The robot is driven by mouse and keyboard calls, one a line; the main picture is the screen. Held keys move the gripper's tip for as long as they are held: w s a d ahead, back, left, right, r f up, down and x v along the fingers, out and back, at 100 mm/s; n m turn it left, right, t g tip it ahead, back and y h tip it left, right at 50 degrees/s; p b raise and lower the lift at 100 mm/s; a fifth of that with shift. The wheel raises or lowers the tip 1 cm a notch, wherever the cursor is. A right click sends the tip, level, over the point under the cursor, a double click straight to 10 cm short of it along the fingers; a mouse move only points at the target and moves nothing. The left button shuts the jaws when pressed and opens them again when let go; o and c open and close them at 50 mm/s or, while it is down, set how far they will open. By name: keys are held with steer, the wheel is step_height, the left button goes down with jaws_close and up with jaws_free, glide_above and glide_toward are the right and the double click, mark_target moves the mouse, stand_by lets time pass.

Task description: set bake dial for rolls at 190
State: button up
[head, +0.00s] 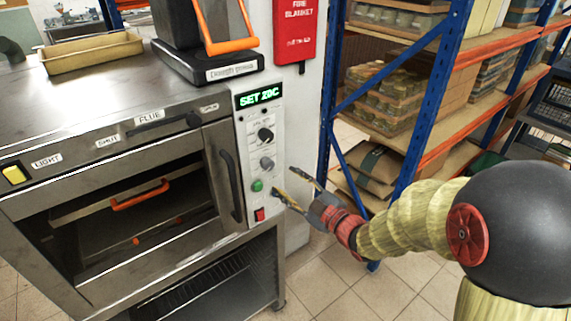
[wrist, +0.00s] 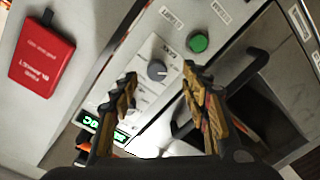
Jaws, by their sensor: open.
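The oven's white control panel (head: 248,150) carries a display (head: 258,96) that reads what looks like "SET 20C" in green. In the wrist view the grey dial (wrist: 157,70) shows between my fingertips, with the green button (wrist: 198,42) beyond. A small label by that dial may read "BAKE", but the print is hard to make out. My gripper (head: 283,181) is open and empty, just right of the panel. It also shows in the wrist view (wrist: 160,76).
The oven door handle (head: 231,185) stands out left of the panel. A red switch (head: 260,215) is low on the panel. A red fire blanket box (head: 294,30) hangs on the wall. A blue shelf rack (head: 410,150) stands to the right. Tiled floor lies between.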

mark_target(270, 166)
steer(key=shift+n+y, duration=0.3)
steer(key=x, duration=0.2)
steer(key=r+b+x, duration=0.1)
steer(key=x, duration=0.5)
steer(key=shift+s+a+r, duration=0.15)
steer(key=shift+r, duration=0.1)
steer(key=shift+c, duration=0.8)
steer(key=c, duration=1)
